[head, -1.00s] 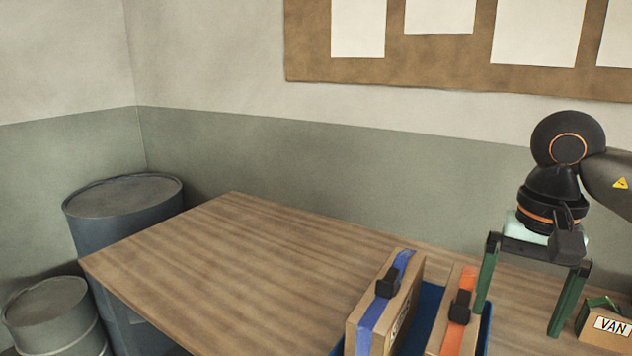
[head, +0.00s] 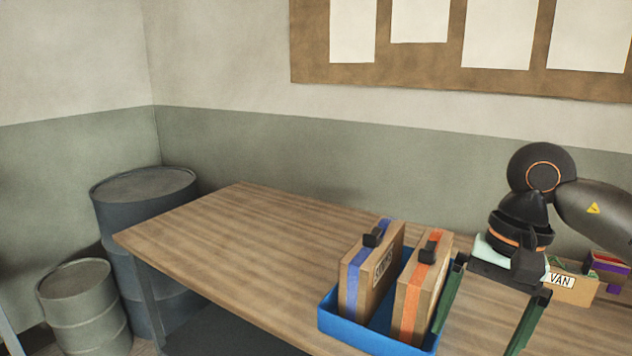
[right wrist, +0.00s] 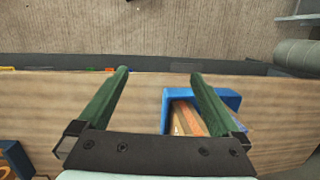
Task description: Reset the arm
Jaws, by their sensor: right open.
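My right gripper (head: 487,315) hangs above the right part of the wooden table in the head view, its two green fingers spread wide and pointing down. It is empty. In the right wrist view the open fingers (right wrist: 160,92) reach out over the table, with the right finger overlapping part of the blue tray. The right arm comes in from the right edge of the head view. My left gripper does not show.
A blue tray (head: 328,318) on the table (head: 220,240) holds a blue-striped box (head: 362,283) and an orange-striped box (head: 408,308), both upright. A box marked VAN (head: 572,290) stands right of the gripper. Barrels (head: 145,215) stand left. The table's left part is clear.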

